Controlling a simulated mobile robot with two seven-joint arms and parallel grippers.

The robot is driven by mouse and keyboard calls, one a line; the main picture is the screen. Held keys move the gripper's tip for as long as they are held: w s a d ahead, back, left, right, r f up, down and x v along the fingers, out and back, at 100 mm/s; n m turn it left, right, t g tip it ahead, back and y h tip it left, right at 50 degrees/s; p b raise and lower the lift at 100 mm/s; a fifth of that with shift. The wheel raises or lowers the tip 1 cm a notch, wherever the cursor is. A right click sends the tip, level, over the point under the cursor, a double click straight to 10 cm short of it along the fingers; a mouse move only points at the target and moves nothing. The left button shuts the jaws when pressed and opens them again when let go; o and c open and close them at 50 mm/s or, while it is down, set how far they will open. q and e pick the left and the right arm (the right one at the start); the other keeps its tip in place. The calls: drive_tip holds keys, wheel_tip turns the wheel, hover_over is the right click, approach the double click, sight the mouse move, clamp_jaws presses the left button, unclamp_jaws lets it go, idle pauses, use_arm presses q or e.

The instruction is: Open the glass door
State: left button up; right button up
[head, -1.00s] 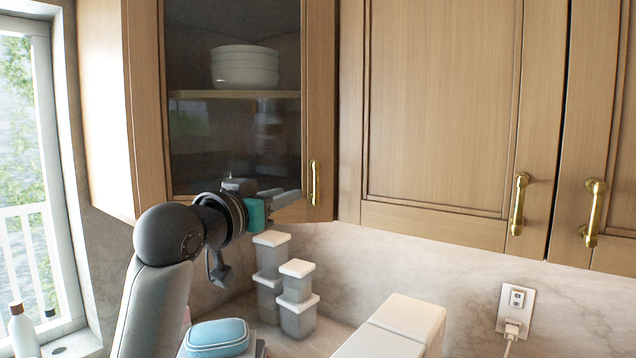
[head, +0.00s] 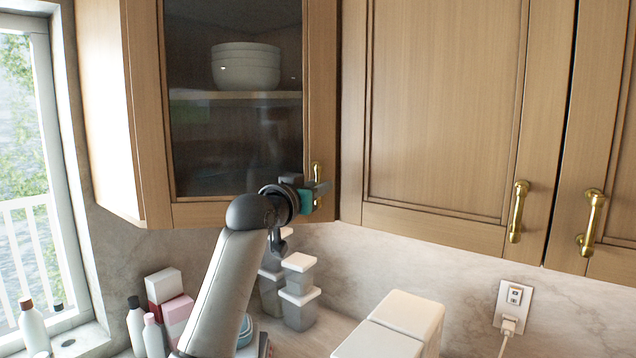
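The glass door (head: 235,140) is a wood-framed pane on the corner wall cabinet at the upper left, and it looks closed. Its brass handle (head: 317,172) stands upright on the right side of the frame. My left gripper (head: 322,190) is at the lower part of this handle, with its fingers pointing right. The fingers overlap the handle in the picture; I cannot tell whether they touch it or close around it. My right gripper is out of view.
Stacked white bowls (head: 246,66) sit on a shelf behind the glass. Lidded containers (head: 299,290) stand on the counter below. Bottles (head: 136,325) and boxes (head: 165,287) are at the lower left. A white box (head: 400,325) is at the front. Wooden doors (head: 440,110) adjoin at right.

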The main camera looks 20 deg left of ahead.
use_arm(q)
drive_tip(key=shift+w, duration=0.25)
clamp_jaws()
idle(1.4)
